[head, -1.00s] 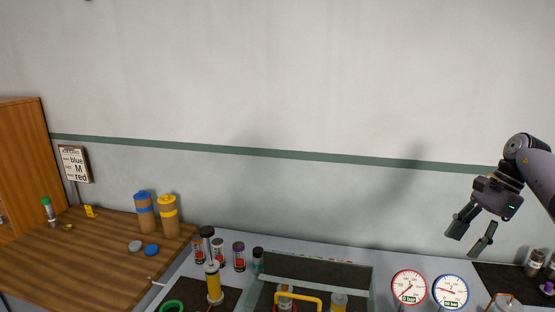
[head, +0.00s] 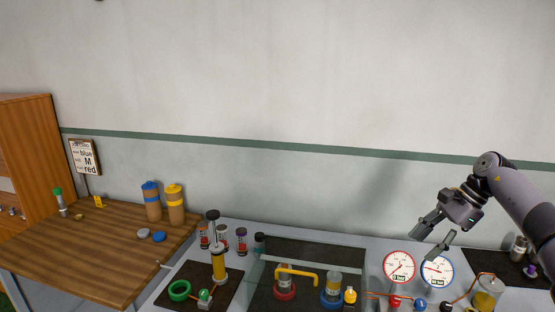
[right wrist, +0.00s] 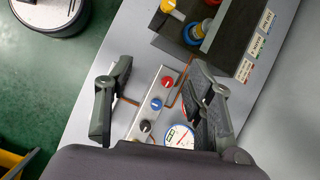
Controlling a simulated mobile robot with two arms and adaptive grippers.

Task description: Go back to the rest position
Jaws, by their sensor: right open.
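My right gripper (head: 433,238) is open and empty in the head view, in the air in front of the wall and above the two gauges at the right of the bench. Its two spread fingers (right wrist: 160,105) also show in the right wrist view, with a strip of red, blue and black knobs (right wrist: 156,103) below and between them. My left gripper is in neither view.
A grey bench carries a red-rimmed gauge (head: 399,266), a blue-rimmed gauge (head: 437,272), a dark vise station with a yellow handle (head: 297,272), and several small jars. A wooden table (head: 100,250) with two capped cylinders (head: 176,207) stands left. The air above is clear.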

